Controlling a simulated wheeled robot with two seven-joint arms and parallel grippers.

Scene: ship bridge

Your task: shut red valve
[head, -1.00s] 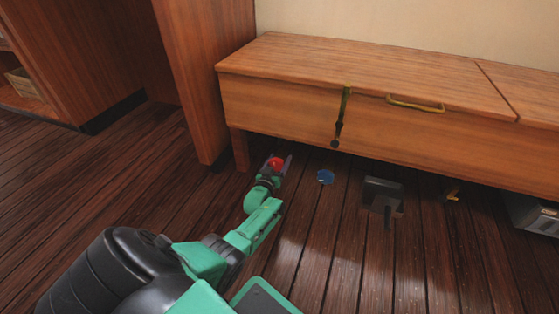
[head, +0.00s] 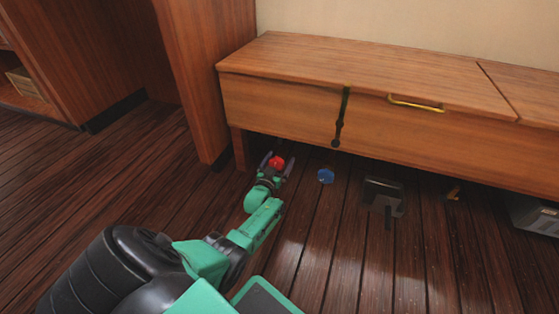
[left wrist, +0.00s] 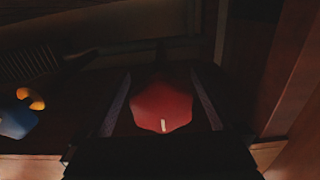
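The red valve (head: 276,163) is a small red knob low under the front edge of the wooden bench, near its left leg. My left gripper (head: 277,164) is at the valve, one finger on each side of it. In the left wrist view the red valve (left wrist: 162,106) fills the middle, with a white mark on its near edge. The left gripper's fingers (left wrist: 160,104) are spread, with narrow dark gaps between them and the valve. The valve's stem and mount are hidden. My right gripper is not in view.
A blue valve (head: 325,176) and a dark box with a lever (head: 384,195) sit to the right under the bench (head: 300,107). A wooden panel (head: 205,80) stands close on the left. The floor in front is clear.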

